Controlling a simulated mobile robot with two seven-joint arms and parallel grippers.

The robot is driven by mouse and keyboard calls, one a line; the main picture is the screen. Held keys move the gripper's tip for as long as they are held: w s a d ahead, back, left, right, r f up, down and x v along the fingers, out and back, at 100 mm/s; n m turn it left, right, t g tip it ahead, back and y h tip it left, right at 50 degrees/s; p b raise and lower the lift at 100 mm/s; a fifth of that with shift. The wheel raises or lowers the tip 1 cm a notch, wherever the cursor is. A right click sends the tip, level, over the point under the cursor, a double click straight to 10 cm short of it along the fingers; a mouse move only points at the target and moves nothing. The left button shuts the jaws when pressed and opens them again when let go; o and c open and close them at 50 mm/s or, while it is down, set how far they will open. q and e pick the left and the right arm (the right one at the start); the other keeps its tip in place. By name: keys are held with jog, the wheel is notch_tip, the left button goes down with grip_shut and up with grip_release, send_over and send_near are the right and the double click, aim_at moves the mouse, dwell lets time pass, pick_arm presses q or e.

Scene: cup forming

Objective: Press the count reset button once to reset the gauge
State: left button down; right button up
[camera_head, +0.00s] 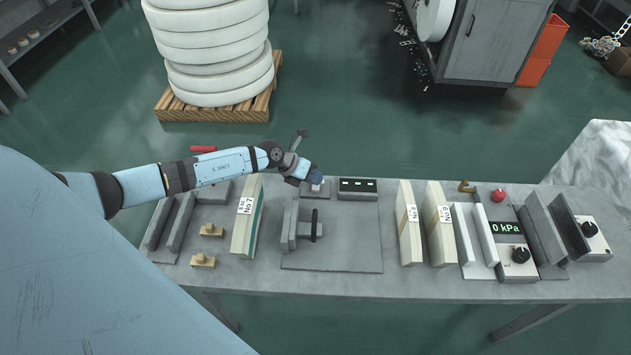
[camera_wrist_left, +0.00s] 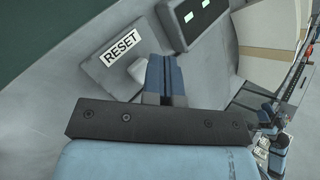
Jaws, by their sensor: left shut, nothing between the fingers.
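The reset button box (camera_head: 316,190) is a small grey block at the back of the table, left of the dark counter display. In the left wrist view the box (camera_wrist_left: 108,73) carries a white RESET label (camera_wrist_left: 121,46) and a pale button (camera_wrist_left: 138,70). My left gripper (camera_head: 316,179) is shut and empty, with its blue fingertips at the box; it also shows in the left wrist view (camera_wrist_left: 167,78) beside the button. I cannot tell whether it touches the button. The gauge display (camera_head: 357,186) shows lit green digits, too small to read.
The grey table (camera_head: 340,285) holds upright blocks labelled No7 (camera_head: 247,205) and No6 (camera_head: 445,213), a grey fixture (camera_head: 304,228), a 0 kPa gauge unit (camera_head: 507,229) and a red button (camera_head: 498,195). A pallet (camera_head: 212,114) with stacked white rolls stands on the floor behind.

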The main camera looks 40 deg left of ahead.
pick_arm(q)
jog(key=shift+f, duration=0.3)
jog(key=shift+f+b, duration=0.4)
jog(key=shift+f, duration=0.05)
dwell(0.6)
jog(key=shift+r, duration=0.1)
jog(key=shift+r+p, duration=0.85)
jog(key=shift+p, duration=0.1)
jog(key=shift+r, duration=0.1)
jog(key=shift+r+p, duration=0.3)
jog(key=shift+p, duration=0.1)
notch_tip(320, 180, up, 4)
jog(key=p, duration=0.3)
jog(key=shift+f, duration=0.25)
jog(key=shift+r+p, duration=0.45)
jog(key=shift+p, duration=0.1)
jog(key=shift+f, duration=0.1)
